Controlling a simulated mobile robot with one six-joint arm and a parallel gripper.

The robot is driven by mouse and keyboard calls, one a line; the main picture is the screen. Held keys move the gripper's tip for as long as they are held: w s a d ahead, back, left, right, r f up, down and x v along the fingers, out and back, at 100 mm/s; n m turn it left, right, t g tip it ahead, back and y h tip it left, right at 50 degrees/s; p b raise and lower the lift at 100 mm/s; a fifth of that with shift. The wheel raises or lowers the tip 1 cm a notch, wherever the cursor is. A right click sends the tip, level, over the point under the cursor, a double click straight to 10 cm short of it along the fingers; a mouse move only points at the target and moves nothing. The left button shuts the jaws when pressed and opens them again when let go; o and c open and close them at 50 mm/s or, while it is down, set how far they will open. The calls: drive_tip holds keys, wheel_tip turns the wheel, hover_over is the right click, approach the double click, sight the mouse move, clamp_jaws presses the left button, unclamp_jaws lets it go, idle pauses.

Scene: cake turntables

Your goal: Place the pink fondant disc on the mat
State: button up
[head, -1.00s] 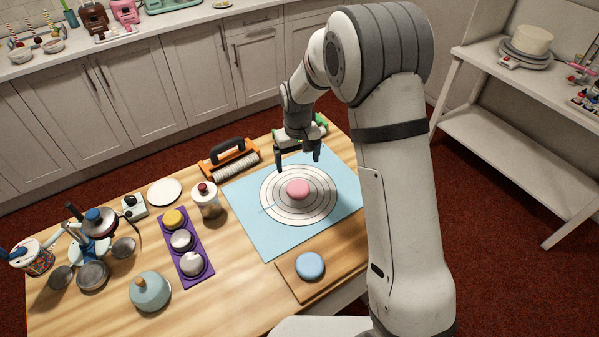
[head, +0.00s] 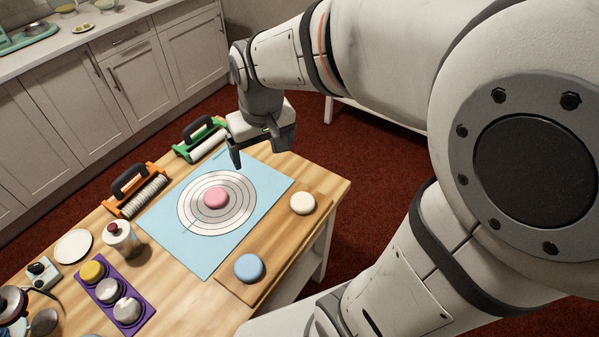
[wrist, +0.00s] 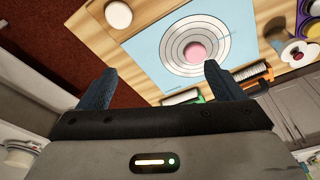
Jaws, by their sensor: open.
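The pink fondant disc (head: 216,197) lies at the centre of the ringed circles on the light blue mat (head: 255,174). The disc also shows in the wrist view (wrist: 195,52), inside the rings on the mat (wrist: 150,48). My gripper (head: 256,160) is raised over the far right side of the mat, apart from the disc. In the wrist view its two blue fingers (wrist: 158,82) are spread wide with nothing between them.
A wooden board (head: 277,235) on the right holds a blue disc (head: 249,268) and a white disc (head: 303,203). An orange-handled roller (head: 140,190) and a green-handled roller (head: 203,140) stand behind the mat. A purple tray (head: 133,293) is at lower left.

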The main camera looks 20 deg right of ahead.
drive_tip(key=s+d+r+m+t, duration=0.1)
drive_tip(key=s+d, duration=0.3)
drive_tip(key=s, duration=0.6)
drive_tip(key=shift+s, duration=0.15)
